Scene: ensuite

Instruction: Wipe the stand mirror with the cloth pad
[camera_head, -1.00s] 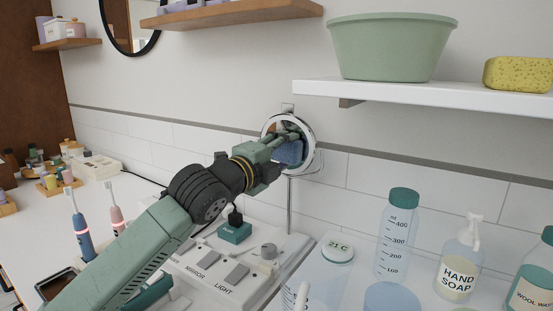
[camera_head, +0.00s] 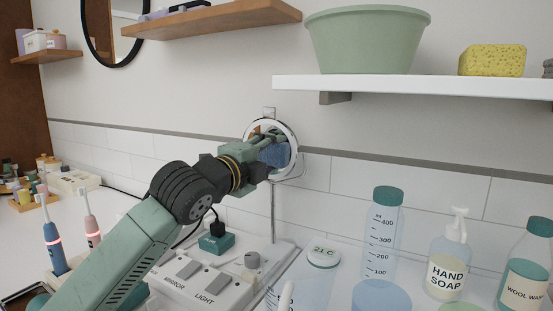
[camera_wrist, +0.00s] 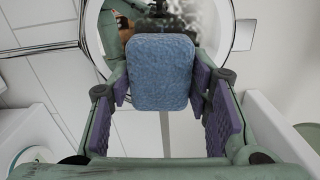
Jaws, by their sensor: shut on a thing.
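The stand mirror (camera_head: 296,159) is round with a bright rim, on a thin stem against the tiled wall. My gripper (camera_head: 270,150) is in front of its glass and hides much of it. It is shut on the blue cloth pad (camera_head: 274,157), which lies over the lower middle of the glass. In the wrist view the pad (camera_wrist: 160,72) sits between the two fingers, with the mirror glass (camera_wrist: 209,22) behind it. A grey speckled patch shows on the glass above the pad. Whether the pad touches the glass I cannot tell.
A white shelf (camera_head: 420,90) with a green tub (camera_head: 366,40) and yellow sponge (camera_head: 491,60) overhangs at right. Below stand a measuring bottle (camera_head: 381,240), hand soap (camera_head: 449,265) and another bottle (camera_head: 527,275). A switch panel (camera_head: 190,285) and toothbrushes (camera_head: 52,245) are near my arm.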

